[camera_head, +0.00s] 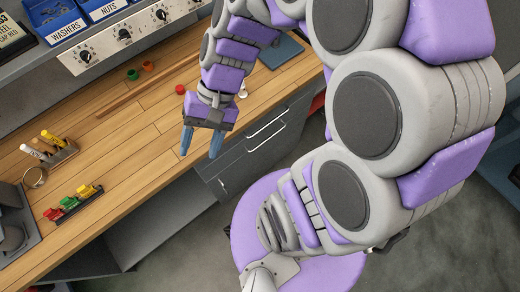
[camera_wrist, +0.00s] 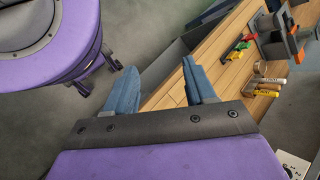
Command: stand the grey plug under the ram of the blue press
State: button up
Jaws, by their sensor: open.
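My gripper (camera_head: 201,143) is open and empty, its two blue fingers apart above the front edge of the wooden worktop. The open fingers also show in the wrist view (camera_wrist: 158,64). A small pale, whitish-grey piece (camera_head: 242,93) stands on the worktop just right of my gripper; it may be the grey plug, but it is too small to be sure. A flat blue-grey plate (camera_head: 281,52) lies further right, partly behind my arm; it may be the base of the blue press. No ram is visible. Neither piece can be made out in the wrist view.
Red (camera_head: 180,89), green (camera_head: 133,74) and orange (camera_head: 147,66) small pieces sit on the worktop (camera_head: 120,150). Coloured clips (camera_head: 75,200), a marker holder (camera_head: 62,153) and a dark grey device (camera_head: 14,230) stand left. Blue bins (camera_head: 55,18) and a knob panel (camera_head: 135,30) line the back.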

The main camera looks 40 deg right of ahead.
jog(key=s+d+n+t+h, duration=0.1)
jog(key=s+d+n+h, duration=0.3)
jog(key=s+d+h, duration=0.3)
jog(key=shift+s+d+r, duration=0.35)
jog(key=shift+s+d, duration=0.5)
jog(key=shift+s, duration=0.35)
jog(key=shift+c, duration=0.2)
dwell(0.9)
